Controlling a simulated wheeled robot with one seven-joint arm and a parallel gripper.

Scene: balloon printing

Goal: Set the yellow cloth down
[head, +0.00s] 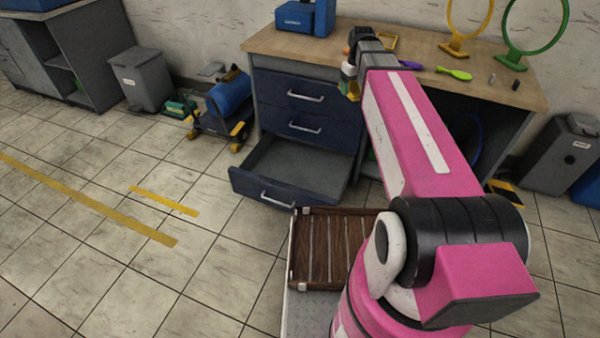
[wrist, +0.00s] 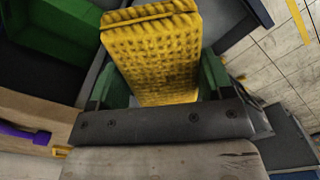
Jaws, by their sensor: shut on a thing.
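The yellow cloth (wrist: 155,60) has a waffle texture and looks like a folded, flat block. In the wrist view it sits between the green fingers of my gripper (wrist: 160,82), which is shut on it. In the head view my gripper (head: 349,78) is at the front left edge of the workbench, above the blue drawers. Only a small yellow patch shows at its fingers there. The arm hides part of the bench.
The lowest drawer (head: 290,172) is pulled out. The floor further left is mostly clear.

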